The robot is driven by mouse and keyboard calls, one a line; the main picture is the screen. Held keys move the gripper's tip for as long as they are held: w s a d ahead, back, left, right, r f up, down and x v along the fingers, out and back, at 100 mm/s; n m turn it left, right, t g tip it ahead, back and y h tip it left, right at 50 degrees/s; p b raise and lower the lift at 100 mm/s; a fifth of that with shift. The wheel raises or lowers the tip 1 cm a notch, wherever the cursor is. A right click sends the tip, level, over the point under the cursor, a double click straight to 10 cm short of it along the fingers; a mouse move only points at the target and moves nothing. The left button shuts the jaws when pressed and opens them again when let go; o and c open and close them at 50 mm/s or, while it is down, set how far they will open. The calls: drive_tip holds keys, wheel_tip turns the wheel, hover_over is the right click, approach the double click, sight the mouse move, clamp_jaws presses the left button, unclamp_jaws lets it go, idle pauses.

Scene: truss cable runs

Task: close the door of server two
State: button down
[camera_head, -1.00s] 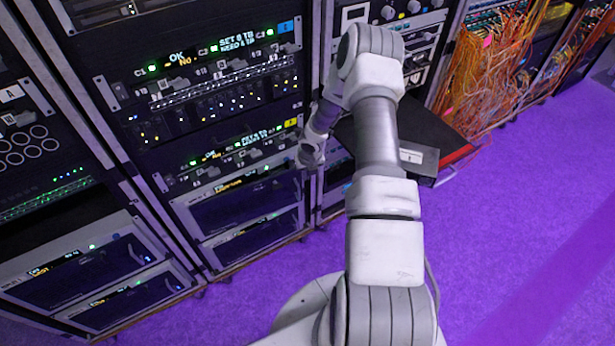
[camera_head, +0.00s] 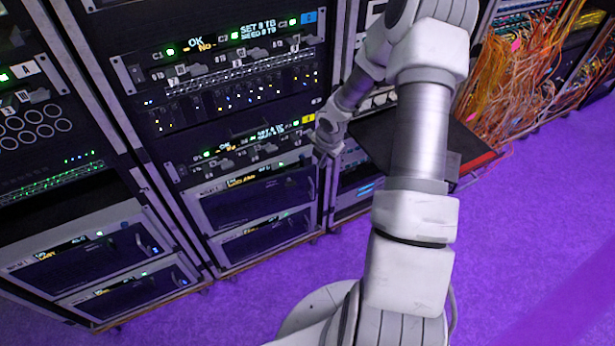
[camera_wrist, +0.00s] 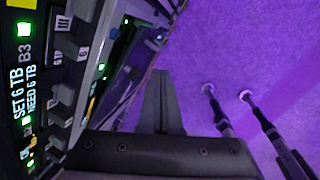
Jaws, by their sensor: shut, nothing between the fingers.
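In the head view, the middle rack has two dark-fronted, grey-framed server units at its bottom, an upper one (camera_head: 258,197) and a lower one (camera_head: 264,240). Both fronts look flat in their frames. I cannot read which is server two. My gripper (camera_head: 328,143) is at the right edge of this rack, just above and right of the upper unit, partly hidden by my wrist. In the wrist view my gripper (camera_wrist: 161,108) has its fingers together with nothing between them, pointing along the rack front over purple floor. I cannot tell whether it touches anything.
Cable panels (camera_head: 245,95) with lit displays sit above the units. The left rack has two similar units (camera_head: 85,262). A dark shelf with a red edge (camera_head: 478,162) juts out behind my arm. Orange cables (camera_head: 520,75) hang at right. The purple floor (camera_head: 520,240) is open.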

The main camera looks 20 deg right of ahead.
sight(306, 170)
drive_tip(key=shift+w+a+f+m+t+b, duration=0.3)
drive_tip(key=shift+w+f+m+b, duration=0.7)
drive_tip(key=shift+f+m+b, duration=2)
drive_tip(key=shift+w+a+f+m+t+b, duration=0.1)
drive_tip(key=shift+w+a+f+m+b, duration=0.8)
drive_tip(key=shift+m, duration=4.05)
drive_tip(key=shift+w+f+m+t+b, duration=0.2)
drive_tip(key=shift+w+f+m+b, duration=0.85)
drive_tip(key=shift+m+b, duration=2.5)
drive_tip(key=shift+r+m+p, duration=0.1)
drive_tip(key=shift+m+p, duration=0.3)
drive_tip(key=shift+p, duration=0.05)
